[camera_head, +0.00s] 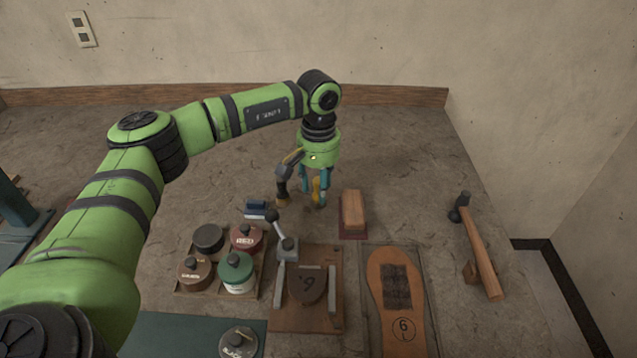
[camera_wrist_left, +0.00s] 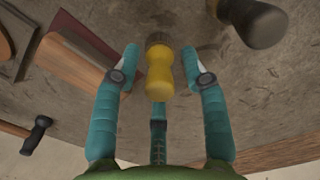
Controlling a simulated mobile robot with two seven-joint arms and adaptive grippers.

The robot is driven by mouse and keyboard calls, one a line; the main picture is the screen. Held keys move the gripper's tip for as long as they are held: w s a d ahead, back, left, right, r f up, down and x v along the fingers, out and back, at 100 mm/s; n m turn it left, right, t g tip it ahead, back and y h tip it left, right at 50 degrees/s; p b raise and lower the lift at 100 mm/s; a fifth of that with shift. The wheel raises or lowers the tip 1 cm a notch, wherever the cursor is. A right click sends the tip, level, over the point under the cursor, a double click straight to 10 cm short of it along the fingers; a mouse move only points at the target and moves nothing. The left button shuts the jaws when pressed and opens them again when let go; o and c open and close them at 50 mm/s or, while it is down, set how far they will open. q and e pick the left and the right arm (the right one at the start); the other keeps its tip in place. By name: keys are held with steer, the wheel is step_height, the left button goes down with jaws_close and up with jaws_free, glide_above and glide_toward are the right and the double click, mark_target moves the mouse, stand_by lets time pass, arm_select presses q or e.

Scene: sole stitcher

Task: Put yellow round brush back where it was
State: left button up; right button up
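The yellow round brush (camera_head: 316,188) is near the back of the bench, between the fingers of my left gripper (camera_head: 314,185). In the left wrist view the brush (camera_wrist_left: 160,77) shows a yellow handle and a dark collar. The teal fingers of the left gripper (camera_wrist_left: 160,58) stand on both sides of it, with a visible gap on each side, so the gripper looks open around it. The brush's lower end is hard to make out. My right gripper is in neither view.
A dark-handled brush (camera_head: 283,187) stands close on the left. A wooden block (camera_head: 353,210) lies close on the right. In front are a tray of several lidded jars (camera_head: 237,272), a lever fixture (camera_head: 307,290) and a sole (camera_head: 398,290). A hammer (camera_head: 478,245) lies at right.

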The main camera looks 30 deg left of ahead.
mark_target(318, 179)
arm_select(q)
steer(key=shift+r, duration=0.1)
steer(key=shift+r, duration=0.25)
step_height(318, 179, up, 12)
steer(key=b, duration=0.1)
steer(key=shift+b, duration=0.4)
steer(key=shift+f, duration=0.25)
